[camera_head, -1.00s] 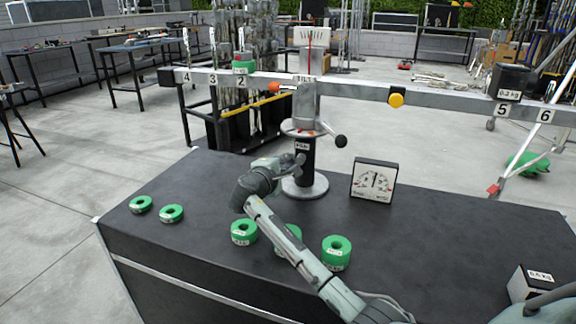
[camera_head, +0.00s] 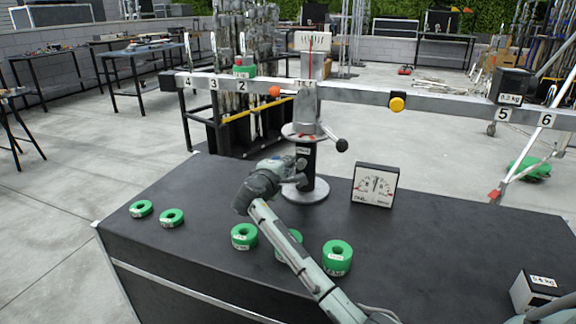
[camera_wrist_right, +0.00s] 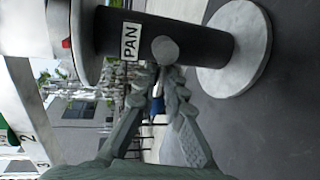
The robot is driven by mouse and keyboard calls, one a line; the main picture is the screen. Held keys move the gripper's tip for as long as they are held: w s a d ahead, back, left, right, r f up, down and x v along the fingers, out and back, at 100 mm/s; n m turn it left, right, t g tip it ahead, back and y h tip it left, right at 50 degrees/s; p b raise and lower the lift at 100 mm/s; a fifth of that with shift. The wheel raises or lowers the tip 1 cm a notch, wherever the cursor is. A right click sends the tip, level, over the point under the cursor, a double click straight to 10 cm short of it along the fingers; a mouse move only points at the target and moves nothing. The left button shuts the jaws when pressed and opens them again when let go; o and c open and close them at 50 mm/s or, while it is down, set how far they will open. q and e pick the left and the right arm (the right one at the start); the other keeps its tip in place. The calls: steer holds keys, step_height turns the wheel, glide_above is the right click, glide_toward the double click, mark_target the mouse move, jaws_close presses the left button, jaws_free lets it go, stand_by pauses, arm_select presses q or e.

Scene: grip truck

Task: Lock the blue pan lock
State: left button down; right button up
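The black pan column (camera_head: 307,172) stands on a round grey base on the dark table. In the right wrist view the column (camera_wrist_right: 200,45), labelled PAN, lies sideways, and a round grey knob (camera_wrist_right: 165,50) projects from it. My right gripper (camera_head: 298,170) is at the column's left side. In the wrist view its fingertips (camera_wrist_right: 163,78) lie close together right at the knob. Whether they grip it or only sit beside it is unclear. My left gripper is not in view.
A long balance beam (camera_head: 355,93) crosses above the column. A lever with a black ball (camera_head: 341,145) sticks out to the right. A dial gauge (camera_head: 375,185) stands right of the base. Several green ring weights (camera_head: 337,258) lie on the table, some close to my right arm.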

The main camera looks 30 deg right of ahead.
steer(key=o, duration=0.4)
steer(key=v, duration=1.2)
steer(key=shift+r, duration=0.1)
